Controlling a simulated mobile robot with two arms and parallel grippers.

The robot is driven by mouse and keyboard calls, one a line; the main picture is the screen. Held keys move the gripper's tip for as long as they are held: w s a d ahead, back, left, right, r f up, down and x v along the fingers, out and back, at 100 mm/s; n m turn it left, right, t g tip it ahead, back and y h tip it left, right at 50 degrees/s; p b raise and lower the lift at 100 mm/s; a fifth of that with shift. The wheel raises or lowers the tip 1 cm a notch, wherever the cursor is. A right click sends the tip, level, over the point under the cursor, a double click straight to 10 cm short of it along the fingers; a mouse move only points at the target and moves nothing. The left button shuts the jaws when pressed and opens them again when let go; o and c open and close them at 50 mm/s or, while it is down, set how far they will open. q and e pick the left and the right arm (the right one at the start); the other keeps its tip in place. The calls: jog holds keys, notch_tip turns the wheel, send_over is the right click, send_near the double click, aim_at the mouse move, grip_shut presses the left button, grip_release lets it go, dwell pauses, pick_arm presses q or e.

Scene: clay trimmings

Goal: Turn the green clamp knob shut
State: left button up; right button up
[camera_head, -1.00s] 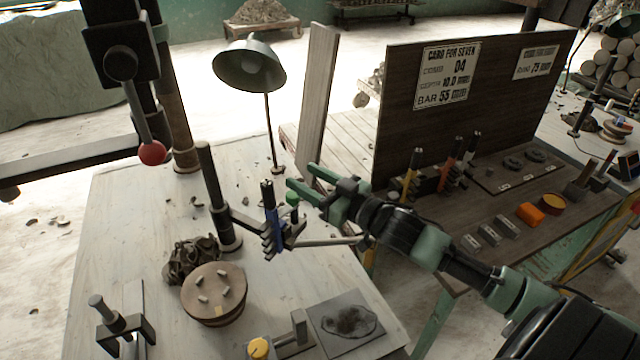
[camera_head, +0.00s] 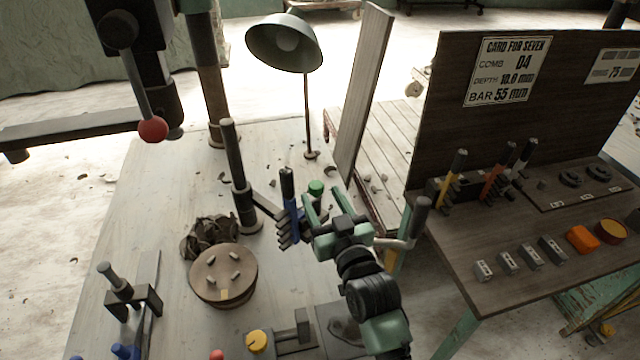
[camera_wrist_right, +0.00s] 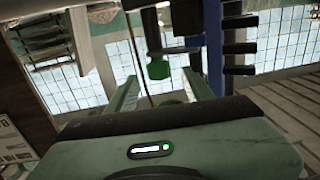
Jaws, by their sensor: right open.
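The green clamp knob (camera_head: 316,187) sits on the small clamp beside the blue-handled comb (camera_head: 289,205), above the light wooden table. In the right wrist view the knob (camera_wrist_right: 158,68) hangs ahead, between the directions of my two fingers, with the blue comb (camera_wrist_right: 213,40) just to its right. My right gripper (camera_head: 322,205) is open, its fingertips close to the knob; whether they touch it I cannot tell. In the right wrist view the open fingers (camera_wrist_right: 160,85) hold nothing. My left gripper is not in view.
A dark post (camera_head: 240,180) carries the clamp arm. A round wooden turntable (camera_head: 222,275) and clay trimmings (camera_head: 208,237) lie to the left. A desk lamp (camera_head: 285,42) stands behind. A crank handle (camera_head: 420,215) is right of the gripper. The side bench (camera_head: 470,250) holds combs and blocks.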

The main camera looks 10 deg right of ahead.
aim_at(321, 190)
jog(key=w, duration=0.4)
jog(key=shift+w+a, duration=0.2)
jog(key=shift+w, duration=0.2)
grip_shut()
jog(key=shift+p, duration=0.3)
jog(key=shift+y, duration=0.4)
jog(key=shift+r+n+y, duration=0.15)
jog(key=shift+n+y, duration=0.45)
jog(key=shift+n, duration=0.1)
jog(key=shift+n+g+y, duration=0.5)
jog(key=shift+n+y, duration=0.2)
jog(key=shift+y, duration=0.5)
